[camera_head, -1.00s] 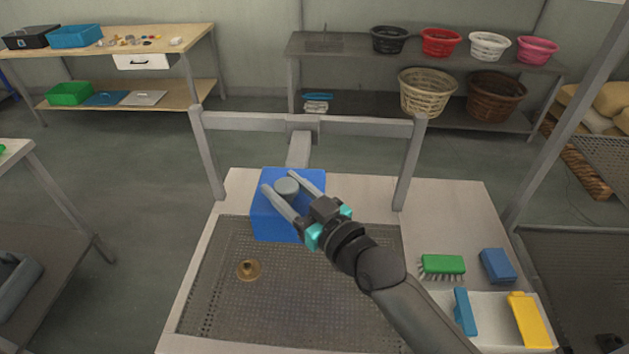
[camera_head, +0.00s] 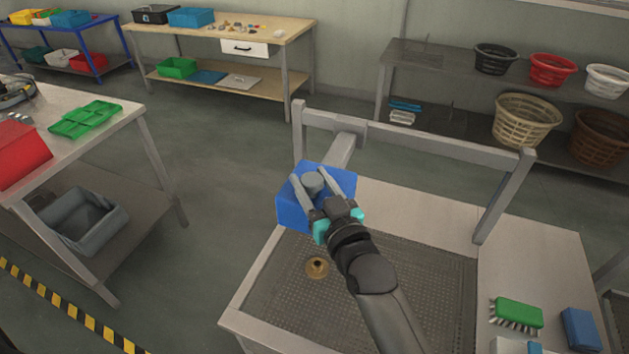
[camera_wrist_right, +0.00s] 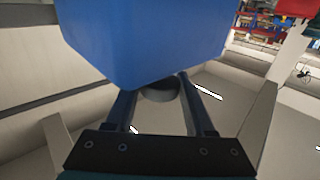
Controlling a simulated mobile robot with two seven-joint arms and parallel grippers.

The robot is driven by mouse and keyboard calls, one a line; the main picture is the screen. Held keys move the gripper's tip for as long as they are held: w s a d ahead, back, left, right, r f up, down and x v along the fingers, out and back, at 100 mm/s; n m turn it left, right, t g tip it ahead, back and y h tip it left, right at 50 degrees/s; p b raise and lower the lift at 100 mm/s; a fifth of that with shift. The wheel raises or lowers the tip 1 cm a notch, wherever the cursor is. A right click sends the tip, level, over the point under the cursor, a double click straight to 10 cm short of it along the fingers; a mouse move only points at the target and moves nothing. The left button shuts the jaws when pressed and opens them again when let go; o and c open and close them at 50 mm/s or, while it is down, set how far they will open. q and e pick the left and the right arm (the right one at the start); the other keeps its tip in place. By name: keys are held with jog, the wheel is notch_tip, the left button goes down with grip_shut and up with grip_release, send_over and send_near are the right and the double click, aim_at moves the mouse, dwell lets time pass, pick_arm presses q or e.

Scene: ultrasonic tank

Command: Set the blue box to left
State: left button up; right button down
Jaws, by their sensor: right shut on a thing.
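The blue box (camera_head: 342,179) is at the back left corner of the sink-like tank (camera_head: 420,270), with a grey round knob (camera_head: 313,183) on it. My right gripper (camera_head: 312,186) has its two fingers on either side of the knob and is shut on it. In the right wrist view the blue box (camera_wrist_right: 150,40) fills the upper middle, and the dark knob (camera_wrist_right: 158,90) sits between the fingers. The box appears held up, partly past the tank's left edge; its exact height is unclear. My left gripper is not in view.
A grey frame bar (camera_head: 420,130) stands along the tank's back. A table (camera_head: 125,115) with a green tray (camera_head: 86,119) and red box (camera_head: 20,150) stands at left. Open floor (camera_head: 215,200) lies between. A green brush (camera_head: 517,313) lies at right.

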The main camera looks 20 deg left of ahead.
jog(key=c, duration=0.7)
grip_release()
jog(key=shift+s+a+r, duration=0.1)
jog(key=shift+a, duration=0.1)
jog(key=o, duration=0.4)
jog(key=shift+a, duration=0.15)
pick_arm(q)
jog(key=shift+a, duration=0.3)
pick_arm(e)
jog(key=shift+d, duration=0.25)
jog(key=shift+s+d, duration=0.25)
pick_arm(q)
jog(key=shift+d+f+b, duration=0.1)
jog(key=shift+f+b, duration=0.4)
pick_arm(e)
jog(key=v, duration=1.4)
jog(key=shift+s+d, duration=0.1)
